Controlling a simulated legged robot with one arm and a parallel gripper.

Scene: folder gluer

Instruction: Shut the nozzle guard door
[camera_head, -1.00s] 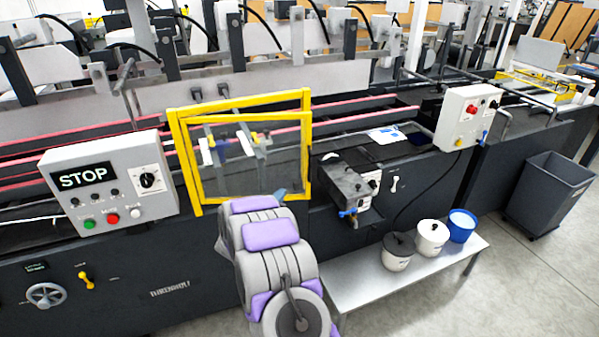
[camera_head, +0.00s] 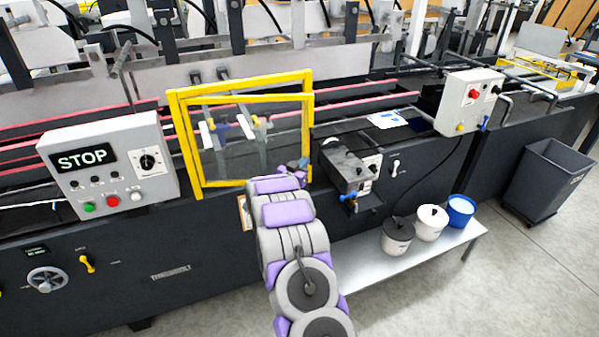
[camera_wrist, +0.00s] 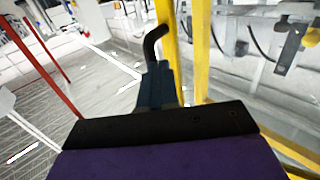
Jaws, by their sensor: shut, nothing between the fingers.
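The nozzle guard door is a clear panel in a yellow frame (camera_head: 245,99), seen in the head view at the middle of the machine's front. It stands within a larger yellow surround (camera_head: 240,83); whether it is fully closed is hard to tell there. My gripper (camera_head: 297,166) is at the door's lower right corner, shut and empty. In the wrist view my gripper (camera_wrist: 158,85) points at a black bent rod (camera_wrist: 155,43), close beside a yellow bar (camera_wrist: 167,30). A second yellow bar (camera_wrist: 202,50) stands right of it with a narrow gap between. Contact with the rod cannot be told.
A grey STOP control box (camera_head: 110,165) is left of the door. A dark glue unit (camera_head: 347,165) sticks out just right of my gripper. A low shelf (camera_head: 375,268) with several pots is below right. A grey bin (camera_head: 545,180) stands far right.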

